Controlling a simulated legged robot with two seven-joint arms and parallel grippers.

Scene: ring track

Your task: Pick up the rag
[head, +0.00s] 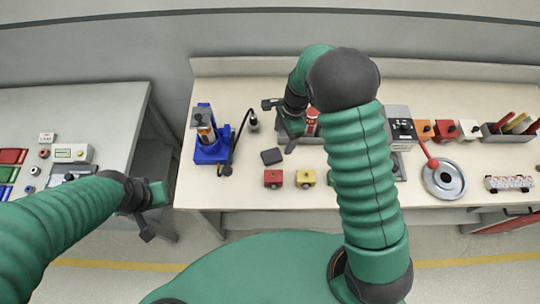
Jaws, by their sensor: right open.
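No cloth shows clearly as the rag in the head view. A small dark grey, flat, square thing (271,156) lies on the cream bench (232,196); I cannot tell whether it is the rag. My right gripper (280,126) is open and seems empty, above the bench just beyond and right of that dark square. My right arm hides part of the bench's middle. My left gripper (152,212) hangs near the gap between the two benches, apart from everything on the cream bench; its jaw opening is unclear.
A blue device (212,152) stands at the bench's left, with a black cable beside it. Red (272,179) and yellow (305,178) blocks sit near the front edge. A round metal disc (443,180) lies at right. A grey table (112,112) stands left across a gap.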

